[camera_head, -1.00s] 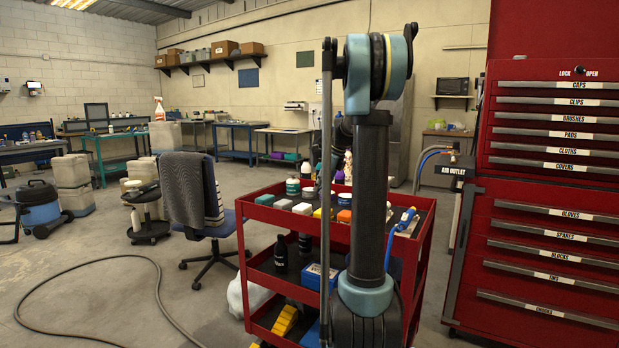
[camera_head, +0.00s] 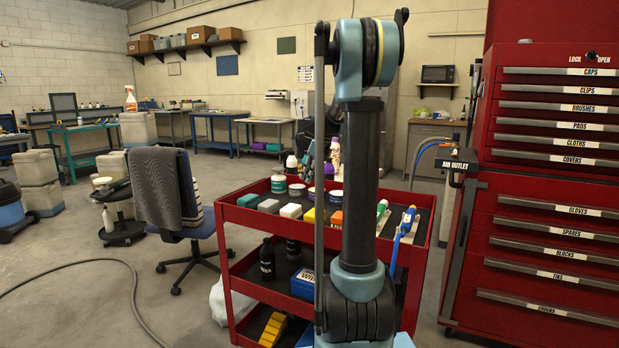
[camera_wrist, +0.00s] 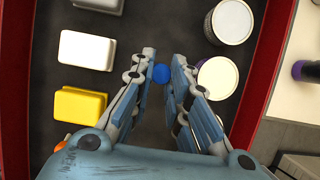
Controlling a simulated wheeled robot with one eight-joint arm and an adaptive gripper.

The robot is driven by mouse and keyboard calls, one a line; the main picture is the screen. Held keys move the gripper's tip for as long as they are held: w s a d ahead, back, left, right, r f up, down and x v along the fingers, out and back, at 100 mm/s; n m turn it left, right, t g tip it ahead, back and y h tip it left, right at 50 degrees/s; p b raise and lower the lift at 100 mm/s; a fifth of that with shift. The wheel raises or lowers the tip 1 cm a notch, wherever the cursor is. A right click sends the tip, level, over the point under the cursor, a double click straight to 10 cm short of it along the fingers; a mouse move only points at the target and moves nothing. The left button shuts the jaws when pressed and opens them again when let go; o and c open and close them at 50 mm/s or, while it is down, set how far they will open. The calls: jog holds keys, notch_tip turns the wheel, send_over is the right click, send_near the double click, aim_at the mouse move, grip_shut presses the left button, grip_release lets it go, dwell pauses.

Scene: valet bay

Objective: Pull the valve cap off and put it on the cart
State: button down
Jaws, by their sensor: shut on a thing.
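A small round blue cap (camera_wrist: 161,73) shows between the fingertips of my gripper (camera_wrist: 162,76) in the wrist view. The fingers are shut on it. The cap is over the dark top tray of the red cart (camera_wrist: 130,28); I cannot tell whether it touches the tray. In the head view the cart (camera_head: 229,213) stands in front of me, partly behind my arm.
A white block (camera_wrist: 87,50), a yellow block (camera_wrist: 80,105) and round tins (camera_wrist: 233,22) flank the gripper on the tray. Dark tray between them is bare. A blue-handled tool (camera_head: 405,228) lies at the cart's right. A red drawer cabinet (camera_head: 545,195) stands close on the right.

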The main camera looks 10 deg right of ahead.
aim_at(305, 207)
jog(key=shift+a+f, duration=0.2)
jog(key=shift+f, duration=4.95)
jog(key=shift+d+f, duration=0.1)
jog(key=shift+f, duration=0.1)
jog(key=c, duration=1.5)
grip_release()
jog(key=shift+o, duration=0.2)
jog(key=shift+r, duration=0.1)
